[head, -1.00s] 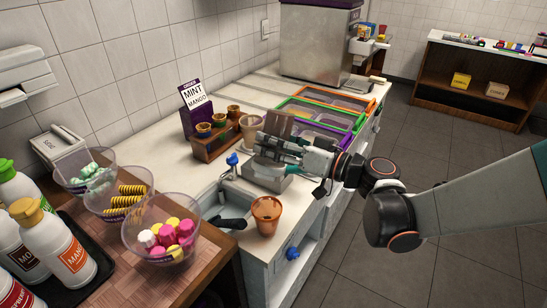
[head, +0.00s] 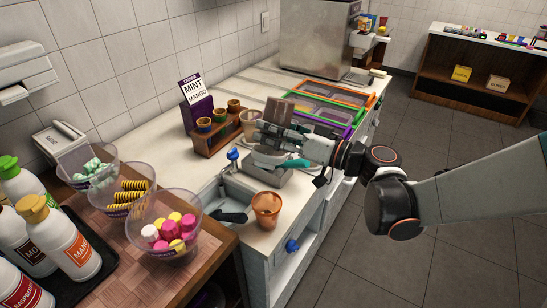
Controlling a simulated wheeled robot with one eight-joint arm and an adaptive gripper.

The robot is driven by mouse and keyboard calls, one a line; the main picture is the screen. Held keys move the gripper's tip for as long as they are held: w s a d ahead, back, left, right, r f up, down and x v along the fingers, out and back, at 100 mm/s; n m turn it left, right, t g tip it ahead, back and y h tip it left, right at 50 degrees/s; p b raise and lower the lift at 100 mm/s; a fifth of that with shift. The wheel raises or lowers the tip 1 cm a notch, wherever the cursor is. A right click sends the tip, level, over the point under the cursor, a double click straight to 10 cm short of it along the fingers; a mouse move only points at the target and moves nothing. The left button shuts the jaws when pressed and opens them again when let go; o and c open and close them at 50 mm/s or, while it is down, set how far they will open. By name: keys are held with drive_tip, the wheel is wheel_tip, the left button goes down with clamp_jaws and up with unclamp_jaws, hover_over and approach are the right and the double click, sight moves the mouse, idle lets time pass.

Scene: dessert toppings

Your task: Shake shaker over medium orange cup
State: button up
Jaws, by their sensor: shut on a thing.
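The orange cup (head: 267,207) stands upright on the counter near its front edge, right of the sink. My gripper (head: 270,140) is farther back over the counter, behind the cup in the picture and apart from it. It is shut on a brown, partly see-through container, which looks like the shaker (head: 278,110). The shaker's brown part sticks up above the fingers; its lower part is hidden by the gripper.
A grey metal device (head: 268,177) sits under my gripper. A pale cup (head: 250,125) and a wooden cup rack (head: 220,138) stand just behind. The sink (head: 228,200), topping bowls (head: 164,228) and bottles (head: 62,240) are left; lidded topping bins (head: 335,100) are beyond.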

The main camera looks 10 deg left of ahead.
wheel_tip(320, 180, down, 8)
drive_tip(key=b, duration=0.5)
drive_tip(key=shift+f+b, duration=0.1)
drive_tip(key=shift+b, duration=0.3)
drive_tip(key=shift+r, duration=0.2)
drive_tip(key=shift+r+p, duration=3.1)
drive_tip(key=shift+r, duration=0.9)
drive_tip(key=shift+f, duration=0.2)
wheel_tip(320, 180, down, 8)
drive_tip(key=b, duration=0.6)
drive_tip(key=shift+w, duration=0.1)
drive_tip(key=shift+r, duration=0.15)
